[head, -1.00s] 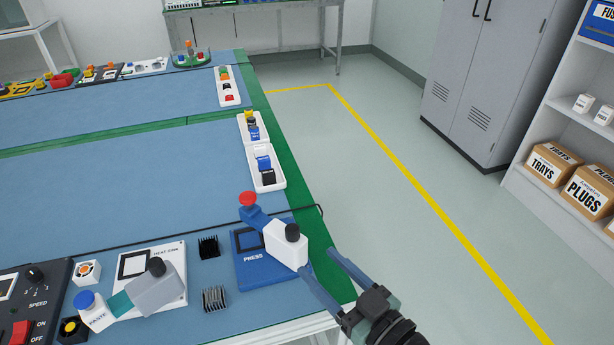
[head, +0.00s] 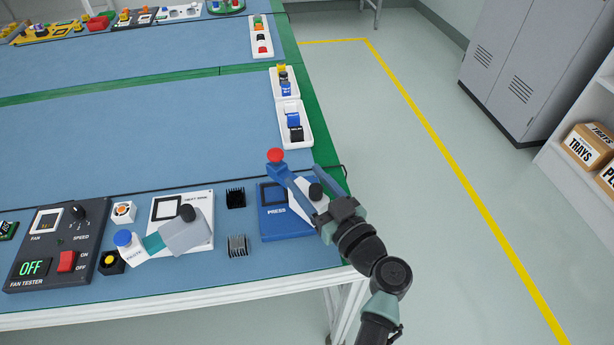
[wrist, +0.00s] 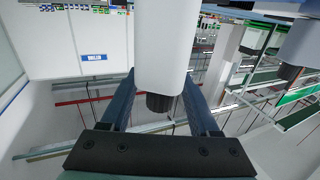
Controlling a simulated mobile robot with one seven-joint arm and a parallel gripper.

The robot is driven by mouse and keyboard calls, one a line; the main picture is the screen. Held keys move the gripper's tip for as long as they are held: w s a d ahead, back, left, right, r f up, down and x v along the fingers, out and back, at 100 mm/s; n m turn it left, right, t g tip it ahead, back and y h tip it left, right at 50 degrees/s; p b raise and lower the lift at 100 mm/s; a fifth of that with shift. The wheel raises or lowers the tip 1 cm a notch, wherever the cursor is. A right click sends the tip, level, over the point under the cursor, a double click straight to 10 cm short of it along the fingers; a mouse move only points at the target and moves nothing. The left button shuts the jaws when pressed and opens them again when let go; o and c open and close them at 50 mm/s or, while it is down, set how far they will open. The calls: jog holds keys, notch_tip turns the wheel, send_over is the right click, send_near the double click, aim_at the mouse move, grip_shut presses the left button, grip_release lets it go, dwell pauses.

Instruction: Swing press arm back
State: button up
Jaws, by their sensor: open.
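The press (head: 267,198) is a blue base labelled PRESS at the table's right end. Its arm has a red knob (head: 275,155) at the far-left end and a white block (head: 302,190) with a black knob (head: 316,190). The arm lies across the base. My gripper (head: 303,178) is open, with its fingers on either side of the white block. In the wrist view the white block (wrist: 165,50) and black knob (wrist: 160,102) show between the fingers (wrist: 158,78). I cannot tell whether either finger touches the block.
Two heat sinks, one black (head: 236,198) and one silver (head: 238,246), lie between. A fan tester (head: 50,262) is farther left. White trays (head: 294,124) stand behind. Floor to the right is clear.

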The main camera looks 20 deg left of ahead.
jog(key=shift+w+a, duration=0.2)
jog(key=shift+a, duration=0.15)
grip_shut()
dwell(1.2)
